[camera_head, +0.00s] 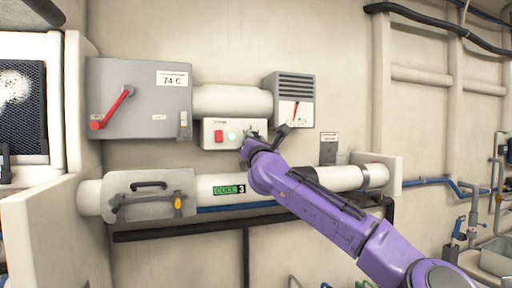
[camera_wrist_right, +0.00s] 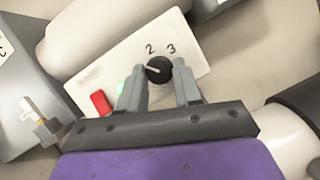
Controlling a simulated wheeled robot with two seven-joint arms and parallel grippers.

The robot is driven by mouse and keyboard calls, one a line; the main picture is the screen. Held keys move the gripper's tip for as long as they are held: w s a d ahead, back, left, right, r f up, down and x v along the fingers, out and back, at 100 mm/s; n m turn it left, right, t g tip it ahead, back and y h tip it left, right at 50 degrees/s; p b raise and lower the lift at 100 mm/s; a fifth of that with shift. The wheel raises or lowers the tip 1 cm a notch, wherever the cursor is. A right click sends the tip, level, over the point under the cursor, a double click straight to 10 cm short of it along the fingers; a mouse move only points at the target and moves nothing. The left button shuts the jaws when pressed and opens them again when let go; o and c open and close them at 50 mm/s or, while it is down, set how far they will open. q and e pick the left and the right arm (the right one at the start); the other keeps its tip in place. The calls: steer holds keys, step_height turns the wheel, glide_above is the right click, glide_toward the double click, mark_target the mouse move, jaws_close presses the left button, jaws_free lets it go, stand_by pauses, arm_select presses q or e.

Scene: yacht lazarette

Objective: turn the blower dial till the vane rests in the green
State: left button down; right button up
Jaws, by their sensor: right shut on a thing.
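The blower dial (camera_wrist_right: 158,69) is a round black knob with a white pointer mark on a white control panel (camera_head: 209,126). The numbers 2 and 3 are printed above it, and its mark points to the left in the wrist view. My right gripper (camera_wrist_right: 160,72) is shut on the dial, one finger on each side. In the head view my right gripper (camera_head: 251,138) covers most of the dial. The red vane (camera_head: 296,110) stands nearly upright on the white lower face of the grey louvred box (camera_head: 294,86). The green zone is too small to make out. My left gripper is out of view.
The panel also has a red switch (camera_head: 219,137) and a lit green lamp (camera_head: 231,136). A grey box with a red lever (camera_head: 114,106) and a 74 C label is at left. A white pipe (camera_head: 325,179) with a grey clamp cover (camera_head: 149,205) runs below.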

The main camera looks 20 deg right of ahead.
steer(key=m+h, duration=0.1)
steer(key=m, duration=0.1)
steer(key=shift+a+m+g, duration=0.15)
steer(key=shift+m+g, duration=0.15)
steer(key=shift+m, duration=0.1)
steer(key=shift+r+m+g+h, duration=0.1)
steer(key=shift+m+g+h, duration=0.3)
steer(key=shift+m, duration=0.8)
steer(key=shift+a+r+m+g+h, duration=0.1)
steer(key=shift+m+g+h, duration=0.3)
steer(key=shift+m, duration=0.75)
steer(key=shift+m+g+h, duration=0.2)
steer(key=shift+m+h, duration=0.3)
steer(key=shift+m, duration=0.65)
steer(key=o, duration=1)
steer(key=shift+o, duration=0.2)
